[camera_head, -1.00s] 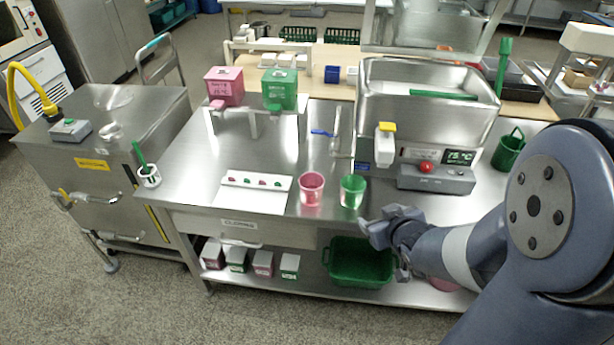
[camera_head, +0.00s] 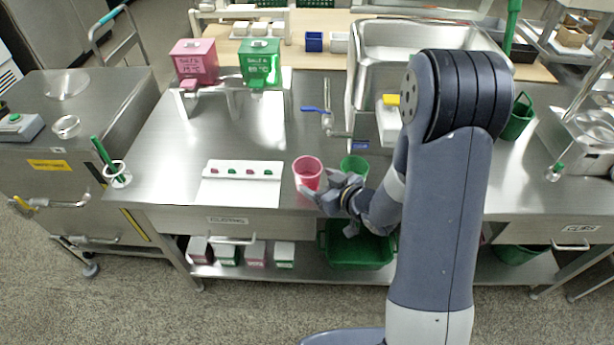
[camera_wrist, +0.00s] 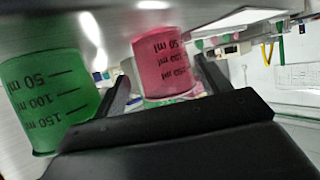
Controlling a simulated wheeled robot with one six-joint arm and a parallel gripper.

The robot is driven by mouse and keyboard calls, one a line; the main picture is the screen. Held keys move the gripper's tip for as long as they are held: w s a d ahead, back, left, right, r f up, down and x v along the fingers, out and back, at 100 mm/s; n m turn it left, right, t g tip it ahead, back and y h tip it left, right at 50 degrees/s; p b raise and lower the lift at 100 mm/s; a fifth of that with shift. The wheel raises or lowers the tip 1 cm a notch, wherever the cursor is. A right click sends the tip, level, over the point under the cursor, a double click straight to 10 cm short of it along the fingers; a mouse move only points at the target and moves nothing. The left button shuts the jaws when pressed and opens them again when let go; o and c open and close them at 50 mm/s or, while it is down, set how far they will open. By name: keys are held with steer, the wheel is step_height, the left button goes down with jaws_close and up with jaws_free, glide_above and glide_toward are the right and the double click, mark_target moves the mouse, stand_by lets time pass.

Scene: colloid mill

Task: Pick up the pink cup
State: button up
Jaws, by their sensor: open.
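The pink cup (camera_head: 307,172) stands upright near the front edge of the steel table, just right of the white panel. In the wrist view the pink cup (camera_wrist: 163,62) shows upside down, with volume marks, in the space between my two fingers. My gripper (camera_head: 322,192) is open at the table's front edge, close to the pink cup; its fingers (camera_wrist: 160,92) show on both sides of the cup in the wrist view. I cannot tell whether they touch it. A green cup (camera_head: 354,167) stands right of the pink one, partly behind my gripper; it also shows outside the fingers in the wrist view (camera_wrist: 48,100).
A white panel (camera_head: 241,183) with small coloured knobs lies left of the cup. Pink (camera_head: 195,62) and green (camera_head: 260,62) dispensers stand behind on a rack. A steel basin (camera_head: 372,60) is at the back right. A green bin (camera_head: 358,250) sits on the lower shelf.

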mark_target(301, 173)
steer(key=shift+p+x, duration=0.45)
steer(key=shift+x, duration=2.2)
steer(key=shift+s+a, duration=0.1)
steer(key=shift+s, duration=0.05)
steer(key=shift+c, duration=0.3)
steer(key=c, duration=0.7)
